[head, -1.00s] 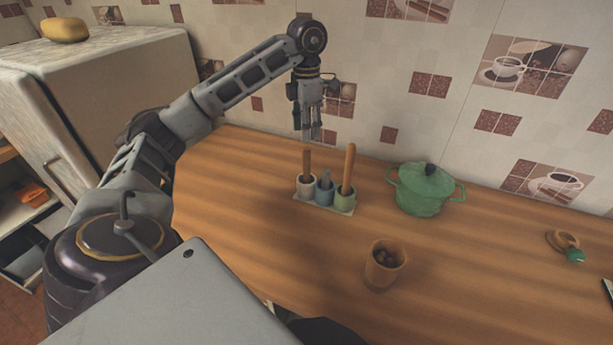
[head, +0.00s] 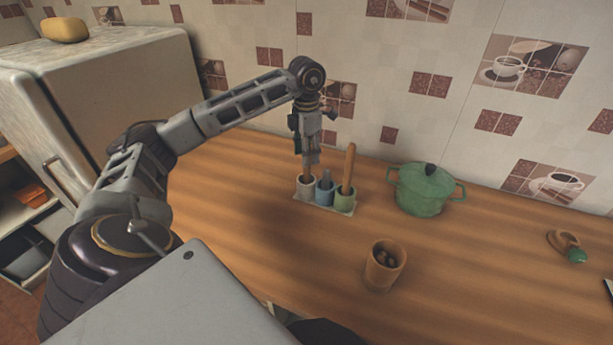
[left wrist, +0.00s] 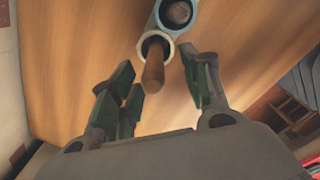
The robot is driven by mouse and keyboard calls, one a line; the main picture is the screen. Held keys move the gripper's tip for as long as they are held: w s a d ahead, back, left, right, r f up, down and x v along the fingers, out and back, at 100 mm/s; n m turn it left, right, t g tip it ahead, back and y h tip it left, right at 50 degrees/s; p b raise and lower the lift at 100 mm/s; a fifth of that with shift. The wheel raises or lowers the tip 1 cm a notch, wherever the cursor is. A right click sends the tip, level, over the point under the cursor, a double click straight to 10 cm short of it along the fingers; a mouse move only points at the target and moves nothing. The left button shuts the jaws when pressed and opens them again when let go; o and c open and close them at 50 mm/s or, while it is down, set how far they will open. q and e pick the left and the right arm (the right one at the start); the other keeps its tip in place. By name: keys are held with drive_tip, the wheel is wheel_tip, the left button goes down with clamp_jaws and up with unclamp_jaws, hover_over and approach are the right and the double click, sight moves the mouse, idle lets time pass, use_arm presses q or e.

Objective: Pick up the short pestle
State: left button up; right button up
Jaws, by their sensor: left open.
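A rack (head: 325,203) on the wooden counter holds three cups in a row. The white cup (head: 306,189) holds a wooden pestle (head: 308,177), the blue cup a short grey one (head: 326,180), and the green cup a taller wooden one (head: 349,165). My left gripper (head: 311,159) points down over the white cup, hiding the upper part of its pestle. In the left wrist view, my left gripper (left wrist: 164,88) is open, with the wooden pestle (left wrist: 154,70) showing between its fingers. I cannot tell whether they touch it. My right gripper is not in view.
A green lidded pot (head: 421,193) stands right of the rack. A brown cup with dark contents (head: 384,265) stands in front. A small wooden item with a green end (head: 566,246) lies far right. The tiled wall is close behind; the counter left of the rack is clear.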

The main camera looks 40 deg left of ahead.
use_arm(q)
drive_tip(key=shift+f, duration=0.15)
drive_tip(key=shift+w+a+f+p, duration=0.15)
drive_tip(key=shift+f+p, duration=0.1)
drive_tip(key=shift+f, duration=1.05)
drive_tip(key=shift+w+a+f+p, duration=0.1)
drive_tip(key=shift+w+f+p, duration=0.1)
drive_tip(key=shift+f, duration=1.05)
clamp_jaws()
drive_tip(key=shift+r+b, duration=0.35)
drive_tip(key=shift+r, duration=4.7)
drive_tip(key=shift+s, duration=0.1)
